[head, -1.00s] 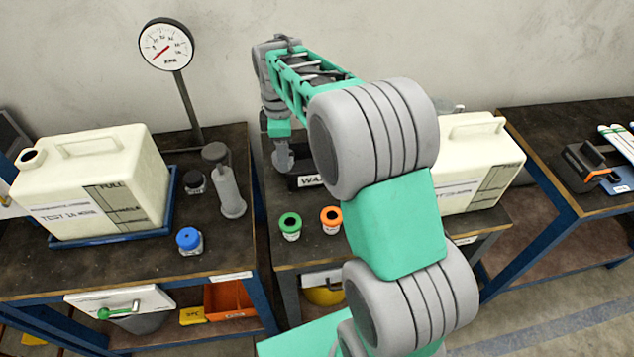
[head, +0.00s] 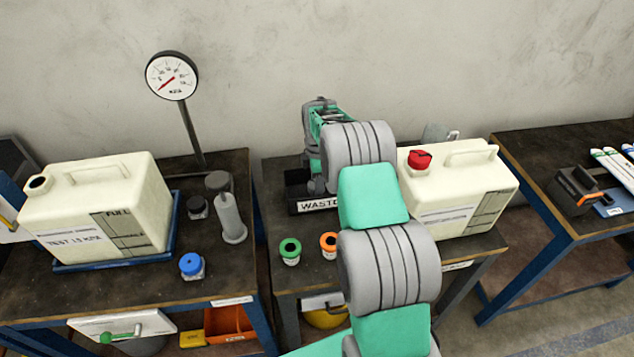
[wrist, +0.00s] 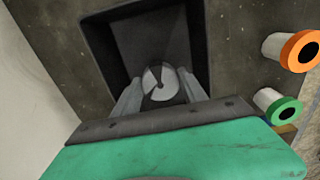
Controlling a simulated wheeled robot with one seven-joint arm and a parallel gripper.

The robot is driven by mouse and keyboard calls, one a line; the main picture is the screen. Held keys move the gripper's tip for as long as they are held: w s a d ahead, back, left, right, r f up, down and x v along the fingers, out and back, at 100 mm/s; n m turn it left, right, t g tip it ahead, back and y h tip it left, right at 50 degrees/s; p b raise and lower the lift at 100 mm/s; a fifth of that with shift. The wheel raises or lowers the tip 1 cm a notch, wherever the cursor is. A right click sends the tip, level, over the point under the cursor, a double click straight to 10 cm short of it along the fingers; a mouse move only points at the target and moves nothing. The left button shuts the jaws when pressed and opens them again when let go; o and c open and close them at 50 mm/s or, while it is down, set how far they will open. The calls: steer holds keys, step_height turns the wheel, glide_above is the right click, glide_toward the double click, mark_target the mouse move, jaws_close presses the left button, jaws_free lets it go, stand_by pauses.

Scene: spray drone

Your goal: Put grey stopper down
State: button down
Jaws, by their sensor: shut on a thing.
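My gripper (wrist: 160,92) is shut on the grey stopper (wrist: 160,82), which shows between the two fingers in the wrist view as a round grey piece with a darker wedge. The stopper is over the inside of the black waste tray (wrist: 92,40); I cannot tell whether it touches the floor of the tray. In the head view the tray (head: 300,190), with a white label on its front, stands at the back of the middle bench. There my arm covers much of the tray, and the stopper cannot be made out.
A green-ringed jar (head: 290,252) and an orange-ringed jar (head: 328,245) stand in front of the tray. A cream canister with a red cap (head: 420,160) is close to the right of my arm. Another canister (head: 95,210), a pump (head: 230,215) and a gauge (head: 172,76) are on the left bench.

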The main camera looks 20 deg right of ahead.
steer(key=shift+f, duration=0.6)
steer(key=c, duration=0.6)
jaws_free()
steer(key=shift+c, duration=0.2)
step_height(320, 180, up, 12)
steer(key=b, duration=0.2)
steer(key=s+a+r+m+t, duration=0.2)
steer(key=s+a+r+m, duration=0.5)
steer(key=s+r, duration=0.3)
steer(key=s+a+f+m, duration=0.1)
steer(key=s+m, duration=0.3)
steer(key=s, duration=0.5)
steer(key=s+a+f+m+t, duration=0.1)
steer(key=s+a+m, duration=0.3)
steer(key=s, duration=0.5)
steer(key=shift+s+a+f+m, duration=0.3)
steer(key=shift+a+f, duration=0.05)
steer(key=shift+f, duration=0.3)
